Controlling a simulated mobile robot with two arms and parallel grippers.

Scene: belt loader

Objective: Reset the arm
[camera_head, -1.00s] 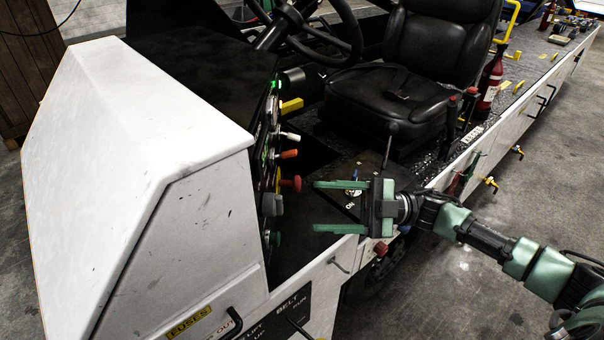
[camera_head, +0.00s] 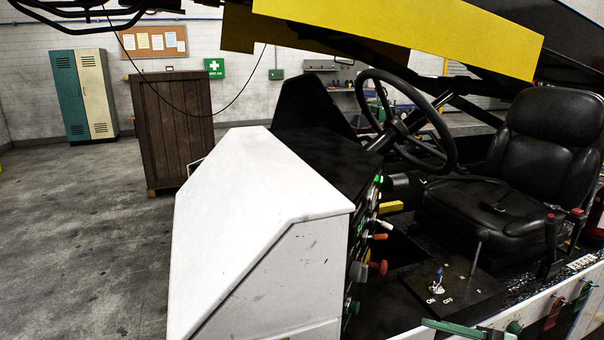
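The left gripper and left arm are not in view. The loader's control panel (camera_head: 366,240) has coloured knobs and a lit green light. An ON/OFF switch (camera_head: 437,279) stands on the black plate beside the seat.
The loader's white cowl (camera_head: 250,205) fills the lower middle. The steering wheel (camera_head: 405,120) and black seat (camera_head: 540,150) are to the right. A yellow boom (camera_head: 400,35) hangs overhead. A wooden cabinet (camera_head: 172,125) and lockers (camera_head: 84,93) stand behind. The floor at left is clear.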

